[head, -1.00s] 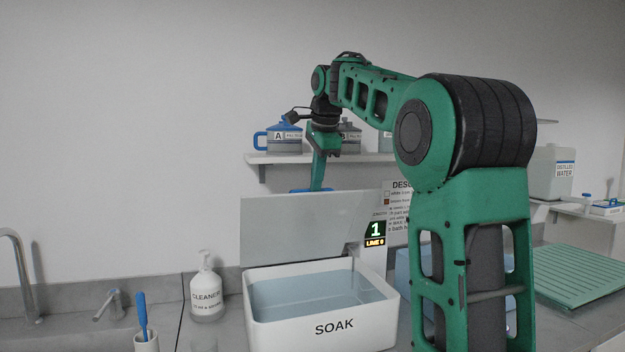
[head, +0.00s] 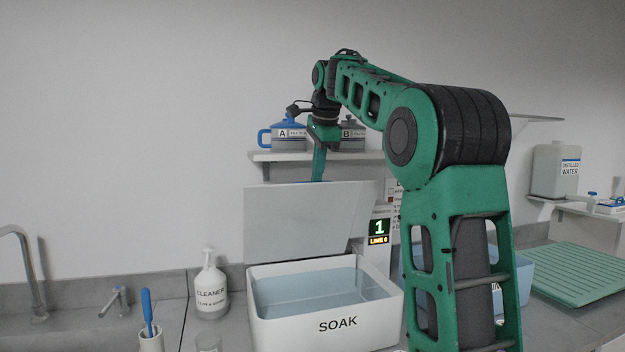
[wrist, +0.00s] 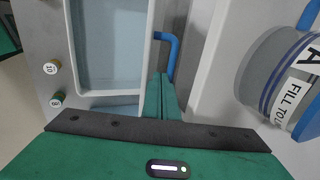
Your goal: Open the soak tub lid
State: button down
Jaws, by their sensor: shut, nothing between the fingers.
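The white soak tub (head: 280,330), labelled SOAK, holds pale blue liquid. Its grey lid (head: 305,225) stands raised, nearly upright, along the tub's back edge, with the tub mouth uncovered. My gripper (head: 318,174) points down behind the lid's top edge, where the lid hides its fingertips in the head view. In the wrist view my gripper's fingers (wrist: 161,95) are shut together with nothing between them. A blue handle (wrist: 173,45) lies just beyond the fingertips, beside a white-rimmed pane. I cannot tell whether the fingers touch the handle or lid.
A shelf (head: 262,157) behind holds a blue-lidded jar A (head: 287,137), which is close in the wrist view (wrist: 280,80), and jar B (head: 348,136). A cleaner bottle (head: 211,290) stands left of the tub. A display (head: 380,228) and green rack (head: 580,270) are right.

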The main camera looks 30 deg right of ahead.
jog(key=shift+s+a+r+t, duration=1.55)
jog(key=shift+s+r, duration=0.65)
jog(key=shift+r, duration=2.2)
jog(key=shift+t+h, duration=0.7)
jog(key=shift+t, duration=0.25)
jog(key=w+f, duration=0.1)
jog(key=f, duration=0.2)
jog(key=w+d+f, duration=0.1)
jog(key=f, duration=0.2)
jog(key=w+d+f, duration=0.1)
jog(key=f, duration=0.2)
jog(key=shift+w+d+f, duration=0.15)
jog(key=shift+w+f, duration=0.1)
jog(key=shift+w, duration=0.1)
jog(key=shift+w+d, duration=0.1)
